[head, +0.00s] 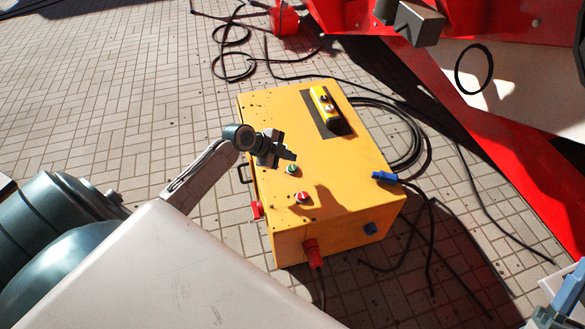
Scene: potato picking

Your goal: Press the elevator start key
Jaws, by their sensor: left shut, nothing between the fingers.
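A yellow control box (350,183) stands on the paved floor in the middle of the head view. On its top face are a green button (292,169) and a red button (303,197) near the left side. My left gripper (291,155) is shut and empty. It appears just above the green button in the picture, over the box's left part. I cannot tell the exact height of its tips above the top face. The green button is in plain sight.
A yellow hand control (325,107) lies on a dark patch on the box's far part. A blue plug (384,177) and a red plug (313,253) stick out from the box. Black cables (400,125) coil beside it. A red machine frame (520,160) stands at right.

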